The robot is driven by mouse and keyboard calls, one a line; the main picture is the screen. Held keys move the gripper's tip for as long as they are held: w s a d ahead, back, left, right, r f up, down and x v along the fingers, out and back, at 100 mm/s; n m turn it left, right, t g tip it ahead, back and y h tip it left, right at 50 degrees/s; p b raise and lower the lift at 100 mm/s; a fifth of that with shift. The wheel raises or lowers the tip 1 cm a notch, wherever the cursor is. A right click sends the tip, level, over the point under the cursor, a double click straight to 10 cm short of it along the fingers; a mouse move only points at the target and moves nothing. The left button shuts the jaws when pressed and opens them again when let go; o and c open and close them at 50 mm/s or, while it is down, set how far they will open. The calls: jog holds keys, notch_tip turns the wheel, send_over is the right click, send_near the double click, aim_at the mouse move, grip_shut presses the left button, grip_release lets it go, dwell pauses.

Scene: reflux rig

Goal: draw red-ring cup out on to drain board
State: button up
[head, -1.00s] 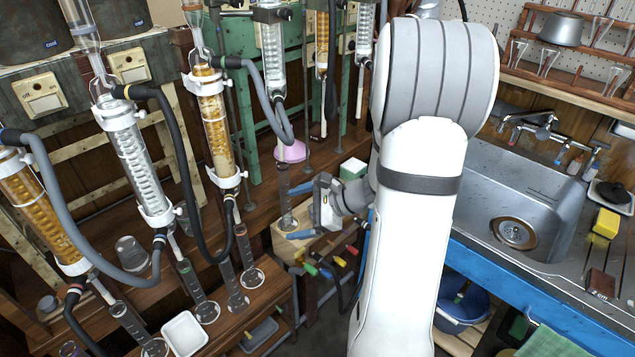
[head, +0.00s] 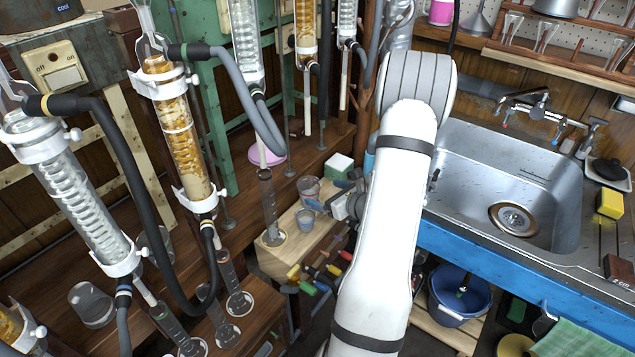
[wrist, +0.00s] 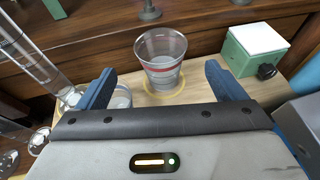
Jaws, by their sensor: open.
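The red-ring cup (wrist: 162,62) is clear, with a red band and some clear liquid. It stands upright on a yellow ring on pale wood in the wrist view. In the head view, a clear cup (head: 308,185) on the pale wooden board looks like the same one. My gripper (wrist: 160,72) is open, its blue fingers apart on either side of the cup's near side, and it holds nothing. It also shows in the head view (head: 330,194), right of the cups. I cannot tell for sure which surface is the drain board.
A smaller cup (head: 305,219) stands close by the left finger. A measuring cylinder (head: 269,205) is left on the pale board (head: 310,238), and a green-and-white box (wrist: 252,48) is at right. Glass columns with hoses crowd the left. The sink (head: 490,190) is at right.

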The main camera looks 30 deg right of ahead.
aim_at(302, 182)
jog(key=x, duration=0.8)
jog(key=shift+w+d+r, duration=0.1)
jog(key=shift+w+r, duration=0.05)
jog(key=shift+w, duration=0.1)
jog(key=c, duration=1.1)
jog(key=shift+r, duration=0.35)
jog(key=shift+s, duration=0.1)
jog(key=shift+s+d+b, duration=0.15)
jog(key=shift+s+d, duration=0.35)
jog(key=shift+s, duration=0.9)
jog(key=shift+s+d+b, duration=0.2)
jog(key=shift+s+d, duration=0.3)
jog(key=shift+s, duration=0.9)
jog(key=shift+s+d+b, duration=0.15)
jog(key=shift+s+d, duration=0.35)
jog(key=shift+s, duration=0.9)
